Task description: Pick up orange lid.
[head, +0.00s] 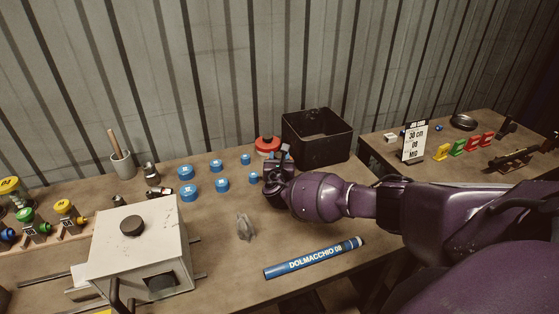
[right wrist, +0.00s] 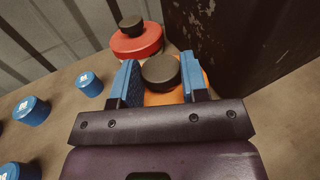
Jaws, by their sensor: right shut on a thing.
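The orange lid (right wrist: 162,98) has a round black knob (right wrist: 160,72) and sits between the blue finger pads of my right gripper (right wrist: 158,80). The pads are shut on it, one on each side of the knob. In the head view my right gripper (head: 278,168) is low over the table in front of the black bin and hides the orange lid. My left gripper does not show in either view.
A red lid (right wrist: 137,42) with a black knob stands just beyond the gripper. A black bin (head: 317,138) is close on the right. Several blue caps (head: 222,184) lie to the left. A blue DOLMACCHIO 08 tube (head: 313,258) lies in front, and a white crimper box (head: 140,248) stands left.

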